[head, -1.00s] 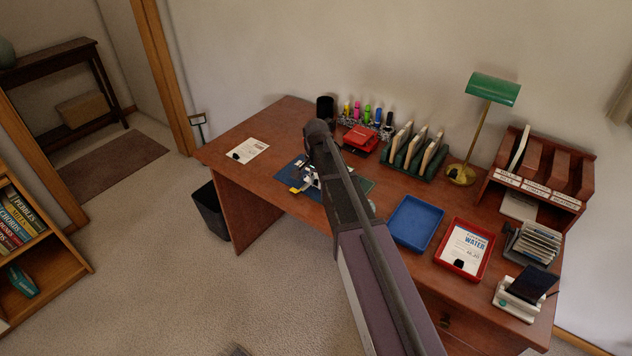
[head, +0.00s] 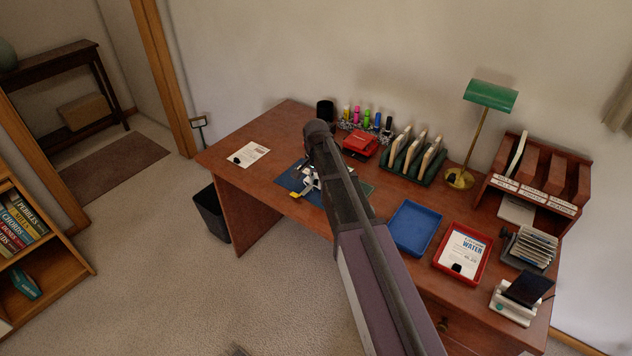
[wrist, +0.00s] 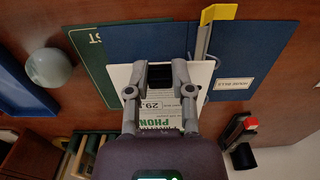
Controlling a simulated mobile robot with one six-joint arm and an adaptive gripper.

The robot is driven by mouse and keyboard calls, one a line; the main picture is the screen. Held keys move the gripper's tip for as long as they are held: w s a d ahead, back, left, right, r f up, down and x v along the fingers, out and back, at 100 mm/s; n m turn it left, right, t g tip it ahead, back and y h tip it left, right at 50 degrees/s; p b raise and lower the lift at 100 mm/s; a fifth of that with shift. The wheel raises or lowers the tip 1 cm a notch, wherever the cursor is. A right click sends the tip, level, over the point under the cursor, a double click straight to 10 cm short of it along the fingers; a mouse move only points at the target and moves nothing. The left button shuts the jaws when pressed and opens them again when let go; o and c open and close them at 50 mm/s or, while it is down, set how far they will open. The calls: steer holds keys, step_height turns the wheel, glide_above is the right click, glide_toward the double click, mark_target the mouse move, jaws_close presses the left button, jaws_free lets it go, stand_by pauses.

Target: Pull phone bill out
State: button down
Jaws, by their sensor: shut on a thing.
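The phone bill (wrist: 157,115) is a white sheet with green and black print, lying over the blue folder in the wrist view. My gripper (wrist: 160,76) is shut on the black clip at the bill's edge, and its fingers and body cover much of the sheet. The blue folder (wrist: 140,42) has a white label (wrist: 233,83) at its right. In the head view my gripper (head: 312,184) is low over the desk's left half, and my arm hides most of the bill there.
A yellow-tipped metal strip (wrist: 207,32) lies beside the gripper. A green folder (wrist: 93,50) and a grey dome (wrist: 54,68) are to its left. On the desk stand a blue tray (head: 415,228), a red tray (head: 440,262) and a lamp (head: 491,95). The desk's left end is mostly clear.

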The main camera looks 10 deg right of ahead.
steer(key=shift+r+p, duration=2.65)
steer(key=shift+r, duration=0.2)
